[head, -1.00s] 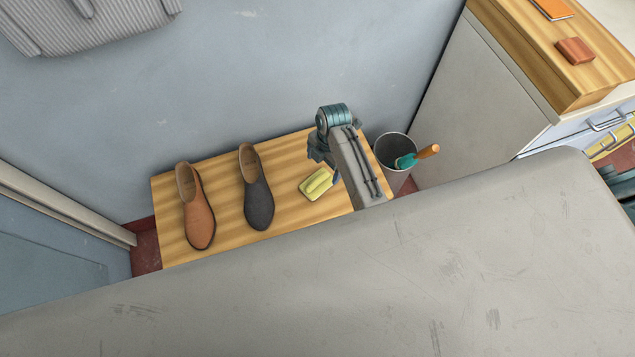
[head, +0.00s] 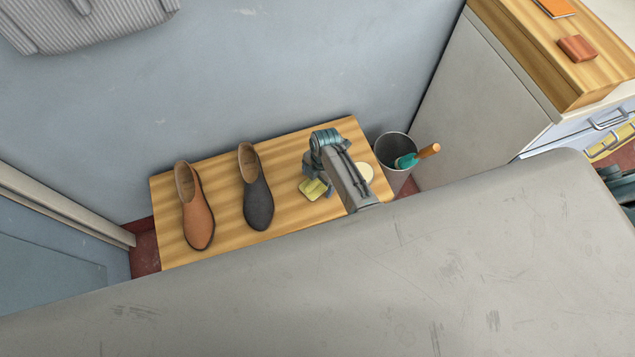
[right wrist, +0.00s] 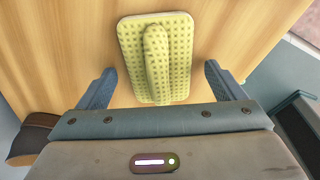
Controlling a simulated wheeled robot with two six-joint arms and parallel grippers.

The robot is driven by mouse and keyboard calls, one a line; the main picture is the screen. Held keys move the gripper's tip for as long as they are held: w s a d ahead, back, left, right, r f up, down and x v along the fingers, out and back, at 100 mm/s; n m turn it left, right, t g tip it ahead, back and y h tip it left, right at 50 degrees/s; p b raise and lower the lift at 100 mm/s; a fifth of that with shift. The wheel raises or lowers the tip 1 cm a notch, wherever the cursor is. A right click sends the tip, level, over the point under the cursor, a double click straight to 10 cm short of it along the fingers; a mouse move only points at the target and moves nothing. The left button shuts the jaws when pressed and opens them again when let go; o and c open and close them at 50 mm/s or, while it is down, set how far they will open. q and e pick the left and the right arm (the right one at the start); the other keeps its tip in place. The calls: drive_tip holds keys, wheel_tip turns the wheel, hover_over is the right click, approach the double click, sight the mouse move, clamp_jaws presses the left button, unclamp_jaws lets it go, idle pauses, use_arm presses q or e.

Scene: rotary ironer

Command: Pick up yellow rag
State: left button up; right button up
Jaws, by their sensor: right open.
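The yellow rag (head: 313,191) lies on the wooden bench to the right of the dark grey shoe, partly covered by my right arm in the head view. In the right wrist view the rag (right wrist: 133,52) is a flat, dotted rectangle with a raised ridge along its middle. My right gripper (right wrist: 160,84) is open, with one finger on each side of the rag's near end and clear wood visible between. It is above or at the rag; the exact height is hard to tell. In the head view its fingers are mostly hidden. My left gripper is not in view.
The wooden bench (head: 225,200) also holds a brown shoe (head: 198,210), a dark grey shoe (head: 257,195) and a cream round thing (head: 366,173). A grey bin (head: 392,150) with an orange-handled tool (head: 427,152) stands right. A large grey surface (head: 330,285) fills the foreground.

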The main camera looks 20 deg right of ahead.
sight(317, 183)
drive_tip(key=c, duration=1.1)
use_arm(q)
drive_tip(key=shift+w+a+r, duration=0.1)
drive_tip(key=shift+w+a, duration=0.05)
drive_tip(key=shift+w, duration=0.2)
use_arm(e)
drive_tip(key=shift+c, duration=0.2)
drive_tip(key=shift+r, duration=0.15)
drive_tip(key=shift+r, duration=0.25)
drive_tip(key=r, duration=0.2)
drive_tip(key=shift+s+r, duration=0.3)
drive_tip(key=shift+r, duration=0.1)
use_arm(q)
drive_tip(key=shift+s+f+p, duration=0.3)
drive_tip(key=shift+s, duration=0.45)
use_arm(e)
drive_tip(key=s+r, duration=0.1)
drive_tip(key=s, duration=1.4)
drive_tip(key=shift+s+d+r, duration=0.15)
drive_tip(key=shift+s+d, duration=0.05)
drive_tip(key=shift+d, duration=0.05)
